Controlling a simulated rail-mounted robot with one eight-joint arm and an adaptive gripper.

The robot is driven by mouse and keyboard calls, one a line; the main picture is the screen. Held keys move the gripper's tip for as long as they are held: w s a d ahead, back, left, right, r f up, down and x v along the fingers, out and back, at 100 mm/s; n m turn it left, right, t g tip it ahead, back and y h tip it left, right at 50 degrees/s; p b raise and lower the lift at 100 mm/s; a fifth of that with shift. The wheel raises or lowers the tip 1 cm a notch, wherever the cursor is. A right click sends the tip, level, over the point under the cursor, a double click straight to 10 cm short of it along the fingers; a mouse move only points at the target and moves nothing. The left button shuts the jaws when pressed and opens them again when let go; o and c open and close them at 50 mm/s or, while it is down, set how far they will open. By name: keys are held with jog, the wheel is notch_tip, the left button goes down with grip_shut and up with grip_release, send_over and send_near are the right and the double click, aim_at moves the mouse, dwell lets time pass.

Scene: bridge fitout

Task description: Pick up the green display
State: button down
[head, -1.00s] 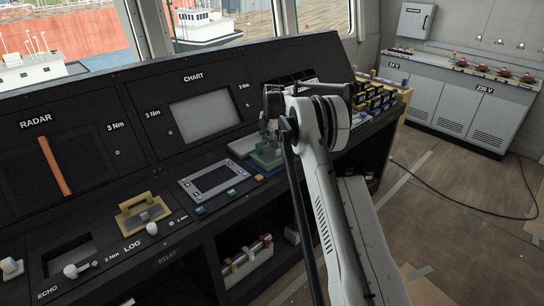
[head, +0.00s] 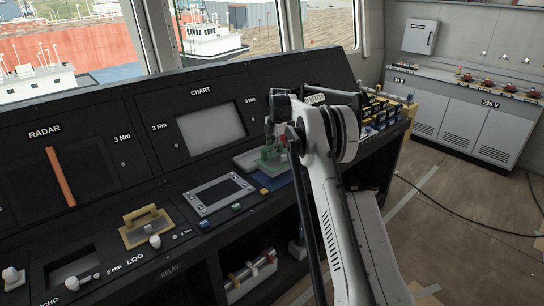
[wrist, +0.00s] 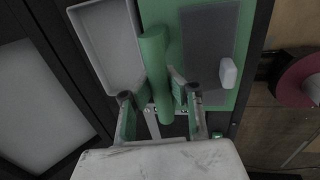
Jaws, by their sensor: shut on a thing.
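The green display (wrist: 222,97) is a green panel with a dark grey screen and a round green bar along its left side in the wrist view. My gripper (wrist: 166,96) is shut on the green bar, with one finger on each side of it. In the head view, the display (head: 270,160) is over the right part of the console, partly hidden by my gripper (head: 272,132). It seems slightly above the surface. A blue patch (head: 276,184) shows just below it.
A pale tray (wrist: 105,45) lies left of the display. A silver-framed screen (head: 220,192) and yellow-handled plate (head: 146,226) sit on the console to the left. Several yellow and dark blocks (head: 380,108) stand to the right. A screen labelled CHART (head: 211,127) is behind.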

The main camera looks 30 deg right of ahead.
jog(key=s+a+r, duration=0.6)
jog(key=a, duration=0.4)
jog(key=shift+r+b, duration=0.4)
jog(key=shift+b, duration=0.05)
